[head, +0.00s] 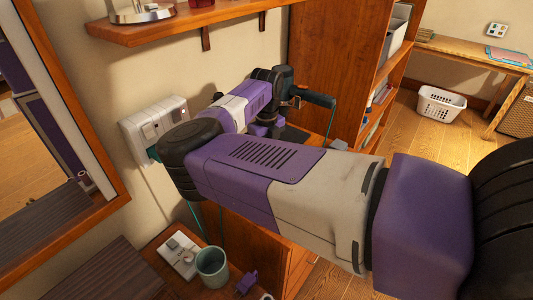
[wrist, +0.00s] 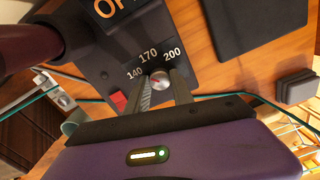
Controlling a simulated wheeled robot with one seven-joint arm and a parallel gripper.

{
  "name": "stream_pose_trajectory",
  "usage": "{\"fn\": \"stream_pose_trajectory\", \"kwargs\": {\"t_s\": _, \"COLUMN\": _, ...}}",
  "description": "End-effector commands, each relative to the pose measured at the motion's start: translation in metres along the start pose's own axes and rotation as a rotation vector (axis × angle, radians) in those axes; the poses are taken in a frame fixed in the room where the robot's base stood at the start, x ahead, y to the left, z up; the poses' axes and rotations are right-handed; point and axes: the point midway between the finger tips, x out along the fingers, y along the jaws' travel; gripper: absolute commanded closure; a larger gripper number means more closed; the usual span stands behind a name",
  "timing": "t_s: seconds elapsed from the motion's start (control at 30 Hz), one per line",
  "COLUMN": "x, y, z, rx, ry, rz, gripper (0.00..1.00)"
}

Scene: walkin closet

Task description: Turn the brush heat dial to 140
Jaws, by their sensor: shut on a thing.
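The heat dial (wrist: 159,79) is a small round silver knob on a dark panel (wrist: 128,52), seen in the wrist view. The white numbers 140, 170 and 200 run left to right in an arc above it. A small red mark shows on the knob, but its exact heading is too small to read. My gripper (wrist: 160,90) is shut on the dial, with one finger on each side of it. In the head view my arm hides the dial and fingertips. A dark device with a handle (head: 317,98) shows beyond the arm; I cannot tell if it is the brush.
A red block (wrist: 118,101) sits just left of the fingers in the wrist view. Teal cords pass nearby. In the head view a wall outlet box (head: 155,125), a shelf (head: 185,24) and a wooden cabinet (head: 335,50) stand close to the arm.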

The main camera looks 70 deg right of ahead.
Motion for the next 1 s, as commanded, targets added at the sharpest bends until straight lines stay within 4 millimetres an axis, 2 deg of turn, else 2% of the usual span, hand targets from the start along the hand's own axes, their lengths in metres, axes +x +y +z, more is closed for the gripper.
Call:
{"fn": "stream_pose_trajectory", "kwargs": {"t_s": 0.5, "x": -0.0021, "y": 0.0001, "z": 0.0019, "rx": -0.022, "ry": -0.005, "rz": -0.002, "gripper": 1.0}}
{"fn": "stream_pose_trajectory", "kwargs": {"t_s": 0.53, "x": -0.0021, "y": 0.0001, "z": 0.0019, "rx": -0.022, "ry": -0.005, "rz": -0.002, "gripper": 0.7}}
{"fn": "stream_pose_trajectory", "kwargs": {"t_s": 0.63, "x": -0.0019, "y": 0.0001, "z": 0.0016, "rx": -0.022, "ry": -0.004, "rz": -0.001, "gripper": 0.5}}
{"fn": "stream_pose_trajectory", "kwargs": {"t_s": 1.0, "x": -0.0035, "y": 0.0001, "z": 0.001, "rx": -0.02, "ry": -0.003, "rz": 0.0, "gripper": 0.5}}
